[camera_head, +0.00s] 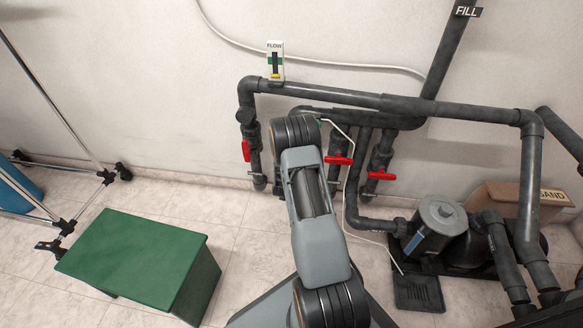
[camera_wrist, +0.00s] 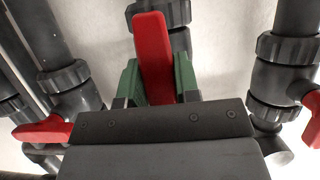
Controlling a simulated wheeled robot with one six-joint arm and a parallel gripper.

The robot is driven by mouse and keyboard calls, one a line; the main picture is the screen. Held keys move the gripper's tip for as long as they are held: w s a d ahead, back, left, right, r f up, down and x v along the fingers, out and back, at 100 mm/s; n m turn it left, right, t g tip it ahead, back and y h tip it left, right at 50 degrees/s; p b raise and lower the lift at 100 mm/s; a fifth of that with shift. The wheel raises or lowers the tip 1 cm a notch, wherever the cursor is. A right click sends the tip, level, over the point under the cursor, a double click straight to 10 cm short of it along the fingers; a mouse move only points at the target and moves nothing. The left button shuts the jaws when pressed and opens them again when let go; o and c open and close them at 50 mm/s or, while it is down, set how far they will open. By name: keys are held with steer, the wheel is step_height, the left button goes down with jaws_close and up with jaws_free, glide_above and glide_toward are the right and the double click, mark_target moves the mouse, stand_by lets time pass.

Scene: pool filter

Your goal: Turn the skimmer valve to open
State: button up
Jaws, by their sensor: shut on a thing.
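In the wrist view, a red valve handle (camera_wrist: 153,50) stands up between the two green fingers of my gripper (camera_wrist: 160,82). The fingers are shut on the handle, one on each side, and it sticks out past their tips. In the head view my arm hides the gripper and the held handle. No label reading skimmer shows, so I cannot tell by name which valve this is.
Other red handles show in the head view at the left pipe (camera_head: 246,150), centre (camera_head: 339,160) and right (camera_head: 381,175). Handles flank my gripper at left (camera_wrist: 42,130) and right (camera_wrist: 312,108). A green box (camera_head: 135,250) and pump (camera_head: 440,220) stand on the floor.

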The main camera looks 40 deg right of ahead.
stand_by(0.4)
steer(key=o, duration=0.9)
steer(key=p+v, duration=0.4)
steer(key=v, duration=0.9)
steer(key=shift+s+a+r, duration=0.15)
steer(key=shift+s+a, duration=0.1)
